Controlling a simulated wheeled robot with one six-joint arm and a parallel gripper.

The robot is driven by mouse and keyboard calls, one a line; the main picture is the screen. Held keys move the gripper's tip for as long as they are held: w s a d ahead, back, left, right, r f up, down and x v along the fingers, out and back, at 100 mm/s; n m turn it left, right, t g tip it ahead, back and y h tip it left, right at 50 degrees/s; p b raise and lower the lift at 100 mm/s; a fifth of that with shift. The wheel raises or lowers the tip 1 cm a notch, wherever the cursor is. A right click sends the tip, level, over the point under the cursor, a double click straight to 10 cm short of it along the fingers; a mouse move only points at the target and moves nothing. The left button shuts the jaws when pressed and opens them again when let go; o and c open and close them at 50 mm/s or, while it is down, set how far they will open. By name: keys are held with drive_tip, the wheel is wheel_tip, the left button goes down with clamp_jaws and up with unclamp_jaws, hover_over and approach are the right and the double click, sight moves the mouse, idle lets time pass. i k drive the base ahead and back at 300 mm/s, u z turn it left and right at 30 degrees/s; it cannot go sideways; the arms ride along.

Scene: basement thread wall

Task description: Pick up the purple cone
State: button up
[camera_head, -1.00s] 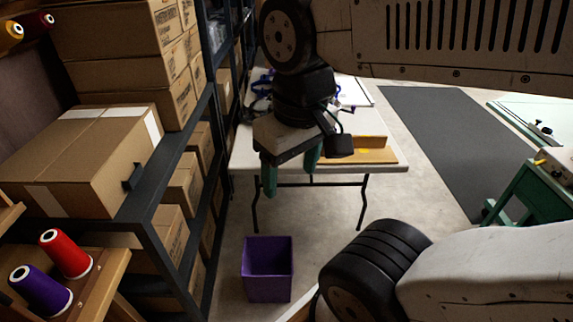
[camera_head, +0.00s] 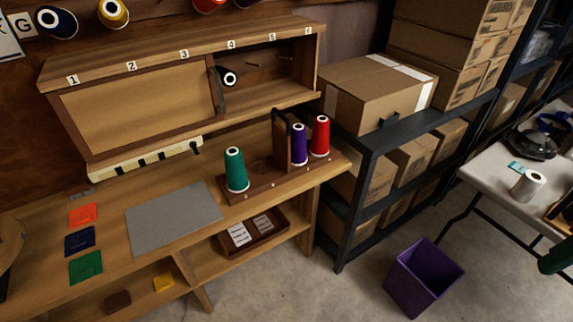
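The purple cone (camera_head: 299,146) of thread stands upright on a wooden stand (camera_head: 262,188) on the workbench. The red cone (camera_head: 320,136) is to its right, and the teal cone (camera_head: 236,170) is farther to its left on the same stand. An upright wooden block is just left of the purple cone.
A wooden cabinet (camera_head: 130,105) with numbered places stands behind the bench. A grey mat (camera_head: 173,218) and coloured patches lie left of the stand. A dark shelf rack (camera_head: 372,158) with cardboard boxes stands to the right. A purple bin (camera_head: 424,276) is on the floor.

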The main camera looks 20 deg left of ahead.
sight(298, 144)
drive_tip(key=u, duration=0.55)
drive_tip(key=i, duration=1.05)
drive_tip(key=z, duration=0.05)
